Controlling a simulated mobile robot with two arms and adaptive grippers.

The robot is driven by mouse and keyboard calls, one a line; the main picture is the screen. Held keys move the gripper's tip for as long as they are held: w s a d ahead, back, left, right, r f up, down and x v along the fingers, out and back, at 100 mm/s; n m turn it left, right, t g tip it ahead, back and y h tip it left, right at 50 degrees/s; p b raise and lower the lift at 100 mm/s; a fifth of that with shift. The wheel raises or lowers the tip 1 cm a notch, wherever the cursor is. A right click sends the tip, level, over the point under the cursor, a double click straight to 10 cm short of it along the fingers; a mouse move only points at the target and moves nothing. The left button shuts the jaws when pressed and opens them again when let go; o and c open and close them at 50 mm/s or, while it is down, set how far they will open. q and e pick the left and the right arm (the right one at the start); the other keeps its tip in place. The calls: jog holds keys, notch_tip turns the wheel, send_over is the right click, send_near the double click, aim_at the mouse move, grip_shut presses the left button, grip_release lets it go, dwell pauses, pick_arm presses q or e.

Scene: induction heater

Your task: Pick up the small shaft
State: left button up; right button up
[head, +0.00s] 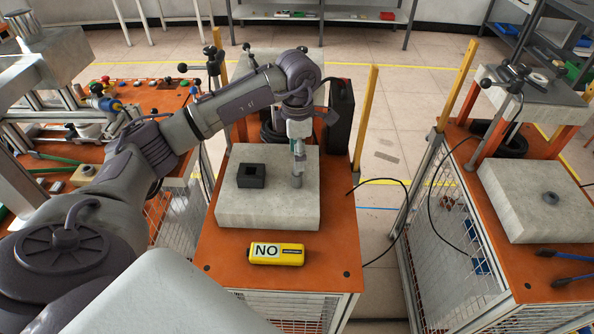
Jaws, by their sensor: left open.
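The small shaft (297,181) looks like a short grey cylinder standing upright on the pale stone block (262,215), near its right side. My left gripper (298,154) points straight down directly above the shaft, with its fingertips at or around the shaft's top. The jaws are open, and I cannot tell whether they touch the shaft. The fingers hide the shaft's upper part. My right gripper is not in view.
A black square block with a hole (251,176) sits on the stone block, left of the shaft. A yellow box marked NO (276,254) lies in front on the orange table (225,262). A black case (340,115) and yellow post (365,118) stand behind.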

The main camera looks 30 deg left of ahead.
aim_at(297, 174)
pick_arm(q)
jog(key=shift+w+f, duration=0.15)
jog(key=shift+f, duration=0.45)
jog(key=shift+w+f, duration=0.15)
jog(key=shift+f, duration=0.45)
jog(key=shift+s+a+f+p, duration=0.1)
jog(key=shift+s+f+p, duration=0.1)
jog(key=shift+f+p, duration=0.85)
notch_tip(297, 174, down, 2)
jog(key=shift+f+p, duration=0.25)
jog(key=shift+p, duration=0.1)
jog(key=shift+a+f, duration=0.1)
jog(key=shift+f, duration=0.35)
jog(key=c, duration=1.1)
grip_shut()
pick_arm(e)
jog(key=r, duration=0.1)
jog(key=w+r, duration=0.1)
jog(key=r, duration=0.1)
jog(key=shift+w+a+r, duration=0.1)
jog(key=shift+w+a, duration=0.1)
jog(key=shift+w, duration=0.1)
